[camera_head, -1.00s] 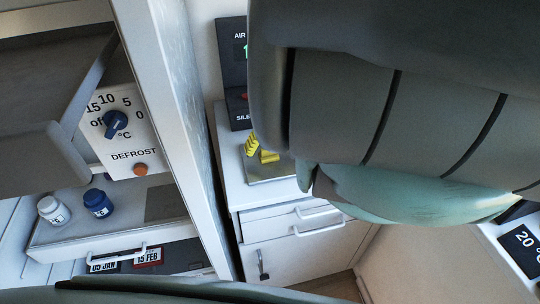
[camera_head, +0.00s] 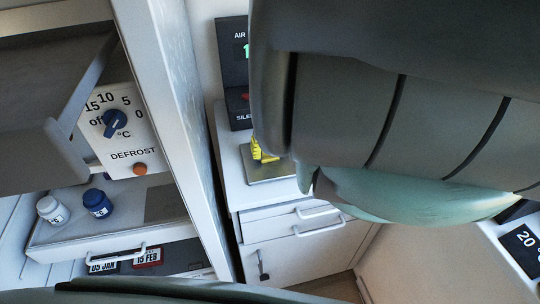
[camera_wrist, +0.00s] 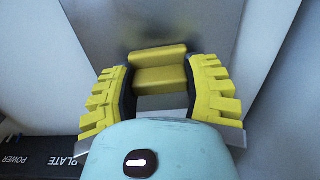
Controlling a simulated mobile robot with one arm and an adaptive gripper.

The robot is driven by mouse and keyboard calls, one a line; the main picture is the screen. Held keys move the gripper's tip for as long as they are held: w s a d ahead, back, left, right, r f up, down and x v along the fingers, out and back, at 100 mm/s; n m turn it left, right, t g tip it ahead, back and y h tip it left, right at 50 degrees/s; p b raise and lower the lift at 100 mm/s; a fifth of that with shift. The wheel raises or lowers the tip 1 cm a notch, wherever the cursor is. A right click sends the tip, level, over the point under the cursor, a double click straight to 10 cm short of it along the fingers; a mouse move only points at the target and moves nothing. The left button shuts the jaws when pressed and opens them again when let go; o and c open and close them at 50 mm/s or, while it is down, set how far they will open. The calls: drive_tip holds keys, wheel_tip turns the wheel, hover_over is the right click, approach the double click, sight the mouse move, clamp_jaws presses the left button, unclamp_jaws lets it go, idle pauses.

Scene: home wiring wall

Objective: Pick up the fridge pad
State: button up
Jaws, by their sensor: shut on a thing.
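A yellow block (camera_wrist: 160,78), which I take for the fridge pad, sits between the fingers of my gripper (camera_wrist: 160,66) in the wrist view. The dark inner faces of both yellow ridged fingers press against its sides. A smooth grey plate lies just beyond it. I cannot tell whether the block still touches that plate. In the head view my gripper (camera_head: 263,152) shows only as a small yellow patch over the grey metal plate (camera_head: 270,173) on the white cabinet. My arm hides most of it there, and I cannot make out the pad.
White drawers (camera_head: 290,217) are below the plate. A dark panel (camera_head: 238,95) stands behind.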

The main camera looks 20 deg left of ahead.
drive_tip(key=shift+c, duration=0.6)
drive_tip(key=shift+r, duration=1.35)
drive_tip(key=shift+s+r, duration=0.35)
drive_tip(key=shift+r, duration=0.05)
drive_tip(key=s+d, duration=0.1)
drive_tip(key=s, duration=0.3)
drive_tip(key=s+d+r+p, duration=0.1)
drive_tip(key=s+d, duration=0.1)
drive_tip(key=s, duration=0.3)
drive_tip(key=s+d, duration=0.2)
drive_tip(key=s, duration=0.3)
drive_tip(key=shift+s+r+p, duration=0.25)
drive_tip(key=shift+p, duration=0.15)
